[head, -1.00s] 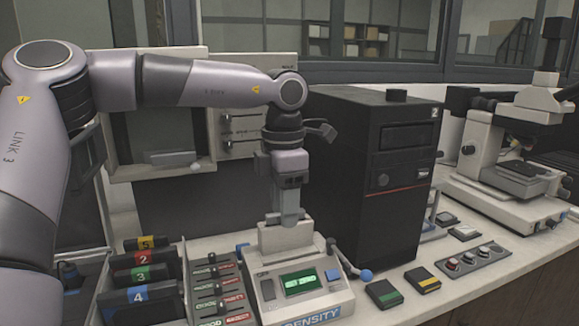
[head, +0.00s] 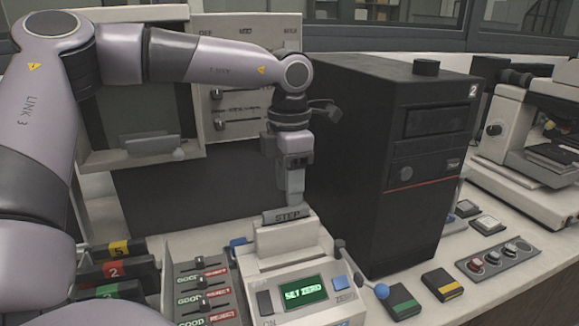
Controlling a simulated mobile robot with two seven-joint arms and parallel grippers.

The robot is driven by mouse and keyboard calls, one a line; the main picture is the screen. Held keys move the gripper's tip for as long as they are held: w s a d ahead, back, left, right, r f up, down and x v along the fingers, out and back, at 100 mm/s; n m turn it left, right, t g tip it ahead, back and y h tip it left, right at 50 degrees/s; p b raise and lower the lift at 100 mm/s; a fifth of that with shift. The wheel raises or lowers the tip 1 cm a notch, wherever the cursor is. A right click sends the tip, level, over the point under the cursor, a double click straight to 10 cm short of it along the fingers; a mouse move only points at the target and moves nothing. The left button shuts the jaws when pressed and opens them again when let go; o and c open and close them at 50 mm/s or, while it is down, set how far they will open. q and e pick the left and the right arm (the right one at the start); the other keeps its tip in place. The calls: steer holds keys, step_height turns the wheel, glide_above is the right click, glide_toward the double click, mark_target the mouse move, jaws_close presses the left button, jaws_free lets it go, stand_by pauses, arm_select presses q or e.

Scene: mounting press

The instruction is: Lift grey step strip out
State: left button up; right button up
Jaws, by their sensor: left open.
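The grey step strip (head: 284,216), marked STEP, shows at the top back of the cream density meter (head: 262,241). Any lower part of it is hidden by the meter's raised block. My left gripper (head: 291,194) points straight down directly above the strip, its fingertips at the strip's upper edge. It is open; whether the fingers touch the strip, I cannot tell. The meter's green display (head: 305,293) reads SET ZERO. My right gripper is not in view.
A tall black cabinet (head: 400,190) stands close on the right of my gripper. A slider panel (head: 203,285) and numbered boxes (head: 118,268) are at left. A microscope (head: 510,120) stands far right.

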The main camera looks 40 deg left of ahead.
arm_select(q)
steer(key=shift+f, duration=2.2)
steer(key=shift+c, duration=0.3)
jaws_close()
steer(key=c, duration=0.7)
jaws_free()
jaws_close()
steer(key=shift+r, duration=0.15)
